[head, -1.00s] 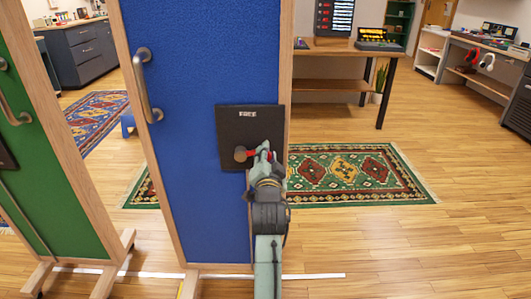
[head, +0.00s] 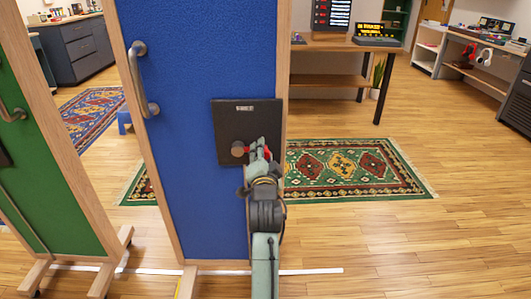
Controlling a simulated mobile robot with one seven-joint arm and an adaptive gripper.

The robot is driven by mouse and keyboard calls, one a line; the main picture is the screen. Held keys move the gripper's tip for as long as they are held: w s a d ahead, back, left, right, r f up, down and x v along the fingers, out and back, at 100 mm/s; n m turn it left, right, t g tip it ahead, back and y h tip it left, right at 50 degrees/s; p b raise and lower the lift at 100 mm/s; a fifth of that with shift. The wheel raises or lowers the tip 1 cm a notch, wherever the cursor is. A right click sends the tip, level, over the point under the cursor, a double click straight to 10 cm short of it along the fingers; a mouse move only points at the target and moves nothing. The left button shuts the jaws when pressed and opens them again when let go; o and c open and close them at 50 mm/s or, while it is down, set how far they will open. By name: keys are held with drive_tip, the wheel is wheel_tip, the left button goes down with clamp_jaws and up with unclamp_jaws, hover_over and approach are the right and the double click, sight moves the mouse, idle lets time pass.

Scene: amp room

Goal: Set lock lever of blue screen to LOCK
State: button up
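The blue screen (head: 205,60) is a tall panel in a wooden frame, filling the middle of the head view. A black lock plate (head: 228,122) is mounted low on its right side. A small pale label (head: 245,107) at the plate's top is too blurred to read now. The lock lever shows as a brown round knob (head: 238,149) with a little red beside it; most of it is hidden behind my gripper. My gripper (head: 262,150) is at the lever, just right of the knob. Whether its fingers touch or grip the lever is unclear.
A green screen (head: 50,190) with a wooden frame stands close on the left. A metal pull handle (head: 142,80) sticks out of the blue screen. A patterned rug (head: 350,170) and open wood floor lie to the right. A desk (head: 335,47) stands behind.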

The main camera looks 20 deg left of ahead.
drive_tip(key=shift+o, duration=0.9)
drive_tip(key=shift+f, duration=0.3)
drive_tip(key=shift+r, duration=0.1)
drive_tip(key=shift+s+d, duration=0.15)
drive_tip(key=shift+s, duration=0.05)
drive_tip(key=v, duration=1.1)
drive_tip(key=shift+s, duration=0.2)
drive_tip(key=shift+r, duration=0.1)
